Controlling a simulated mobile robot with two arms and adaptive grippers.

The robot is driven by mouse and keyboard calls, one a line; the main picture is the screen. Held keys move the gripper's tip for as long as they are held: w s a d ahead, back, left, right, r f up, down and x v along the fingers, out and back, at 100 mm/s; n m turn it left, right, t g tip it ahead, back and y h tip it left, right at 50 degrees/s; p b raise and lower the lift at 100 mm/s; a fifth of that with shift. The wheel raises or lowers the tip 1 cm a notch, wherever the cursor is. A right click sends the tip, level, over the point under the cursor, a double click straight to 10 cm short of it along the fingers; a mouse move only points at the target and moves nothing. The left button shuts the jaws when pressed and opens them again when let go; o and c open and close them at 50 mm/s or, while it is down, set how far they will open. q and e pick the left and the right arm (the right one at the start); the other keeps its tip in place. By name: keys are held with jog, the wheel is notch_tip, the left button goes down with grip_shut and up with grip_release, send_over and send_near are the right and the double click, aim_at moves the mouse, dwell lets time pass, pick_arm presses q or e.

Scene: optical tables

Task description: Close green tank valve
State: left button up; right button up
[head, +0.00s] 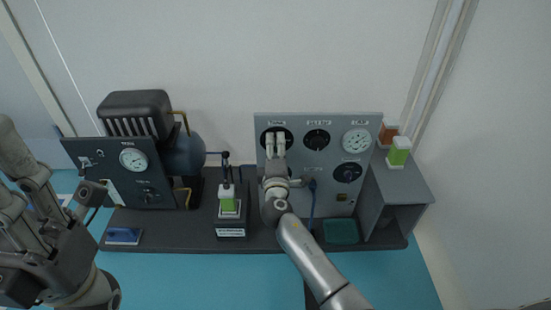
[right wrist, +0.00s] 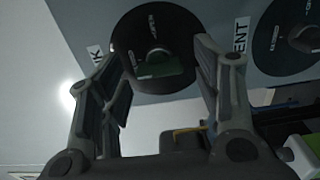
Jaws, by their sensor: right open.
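The tank valve is a dark green knob (right wrist: 160,67) on a round black dial (right wrist: 130,35), seen in the right wrist view beside a label that ends in "K". In the head view this dial (head: 289,137) is at the grey panel's upper left, mostly hidden by my fingers. My right gripper (head: 275,136) is open in front of it. In the right wrist view its fingers (right wrist: 165,58) stand either side of the knob, with gaps visible; contact is not shown. My left gripper (head: 45,235) is at the far left, away from the panel; its jaw opening is unclear.
A second black dial (head: 316,139) sits right of the valve, with a white gauge (head: 356,141) beyond. Another dial (head: 348,173) lies below the gauge. A compressor (head: 135,115) and gauge panel (head: 110,165) stand left. A green-white block (head: 228,202) stands between the panels.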

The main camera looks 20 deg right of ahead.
jog(key=v, duration=1.1)
jog(key=shift+s, duration=0.25)
jog(key=shift+a, duration=0.15)
